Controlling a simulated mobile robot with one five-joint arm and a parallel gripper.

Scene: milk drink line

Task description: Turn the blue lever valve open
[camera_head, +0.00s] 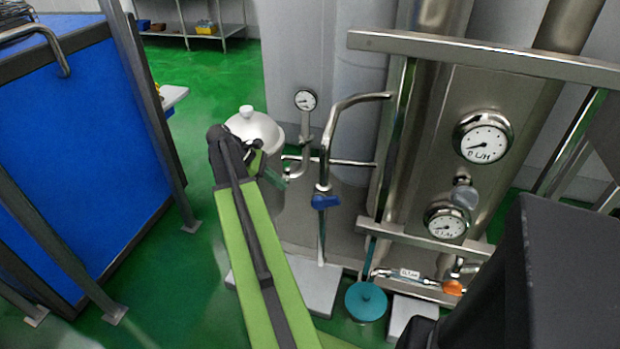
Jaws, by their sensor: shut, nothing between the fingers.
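The blue lever valve (325,201) sits on a vertical steel pipe, below the curved pipe bend near the middle of the head view. Its blue handle points sideways, across the pipe. My green and black arm reaches up from the bottom. My gripper (275,178) is at its far end, small and partly hidden by the arm. It looks shut and empty, to the left of the blue lever and apart from it in the picture. How far apart they are in depth I cannot tell.
A pressure gauge (305,100) and side pipe stand behind the lever. A white lidded vessel (256,128) is behind my gripper. Two dial gauges (483,138), a teal round piece (366,301) and an orange handle (453,287) are right.

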